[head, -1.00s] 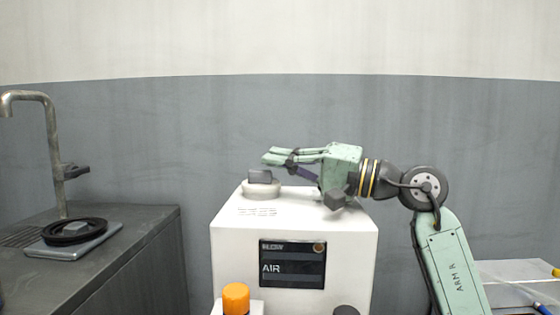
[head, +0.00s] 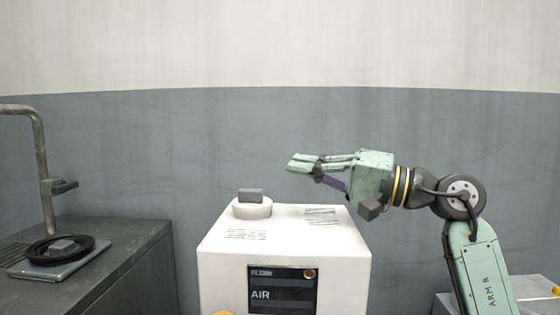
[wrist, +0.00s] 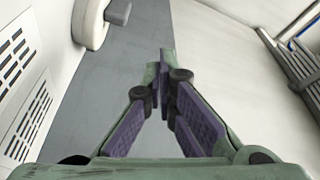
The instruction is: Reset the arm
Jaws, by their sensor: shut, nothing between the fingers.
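My gripper (head: 291,163) is pale green with purple pads and points left in the head view. It hangs above the top of the white AIR cabinet (head: 225,262), apart from it. In the wrist view the fingertips (wrist: 161,62) come together with nothing between them. My arm bends at a dark round joint on the right and drops down a green link marked ARM R.
A white round knob with a grey block (head: 252,208) stands on the cabinet top, left of my gripper. At the left are a dark counter (head: 130,262), a black ring (head: 60,249) on a flat plate, and a curved metal pipe (head: 42,160).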

